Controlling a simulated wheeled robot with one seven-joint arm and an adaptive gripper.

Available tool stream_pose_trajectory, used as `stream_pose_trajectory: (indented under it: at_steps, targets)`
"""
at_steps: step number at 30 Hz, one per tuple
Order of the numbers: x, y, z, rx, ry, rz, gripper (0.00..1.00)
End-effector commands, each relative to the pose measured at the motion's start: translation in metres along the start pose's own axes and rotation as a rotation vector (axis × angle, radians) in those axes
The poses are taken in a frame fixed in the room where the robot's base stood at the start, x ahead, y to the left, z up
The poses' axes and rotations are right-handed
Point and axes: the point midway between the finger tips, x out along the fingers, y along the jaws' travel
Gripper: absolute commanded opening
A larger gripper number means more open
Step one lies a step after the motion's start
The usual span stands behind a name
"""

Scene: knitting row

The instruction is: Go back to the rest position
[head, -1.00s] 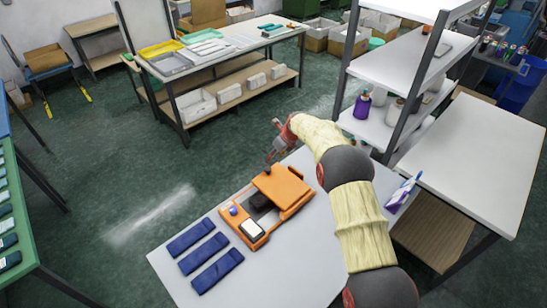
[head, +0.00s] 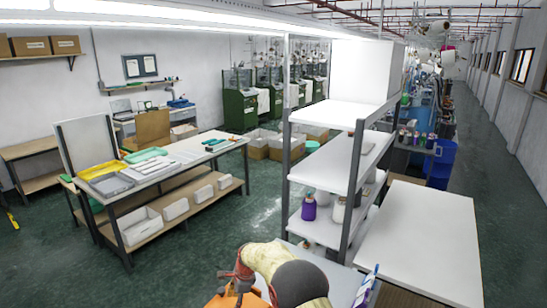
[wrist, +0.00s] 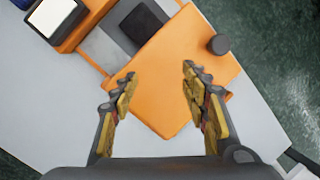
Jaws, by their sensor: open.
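My gripper (wrist: 158,74) is open and empty in the wrist view, its two fingers apart over an orange lid (wrist: 165,50). The lid has a dark round knob (wrist: 218,44) and lies turned on the orange box (wrist: 72,38), with part of the inside uncovered. A dark block (wrist: 143,24) shows in the opening, and a white-topped block (wrist: 55,16) sits at the upper left. In the head view my gripper (head: 240,283) is at the bottom edge, with only a bit of orange (head: 222,300) below it; most of the box is out of frame.
A white shelf rack (head: 340,160) stands just behind my arm, with a purple cone (head: 308,208) on it. A white table (head: 425,235) is at the right. A bench with trays (head: 180,165) is at the left. Green floor between is clear.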

Motion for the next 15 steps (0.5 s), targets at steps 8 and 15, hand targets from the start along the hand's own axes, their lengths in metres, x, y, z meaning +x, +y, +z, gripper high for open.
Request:
stream_pose_trajectory:
  at_steps: [8,15]
  targets:
    - [-0.062,0.075,-0.025,-0.506,0.033,0.106,0.46]
    - [-0.122,0.131,-0.047,-0.811,0.044,0.151,0.46]
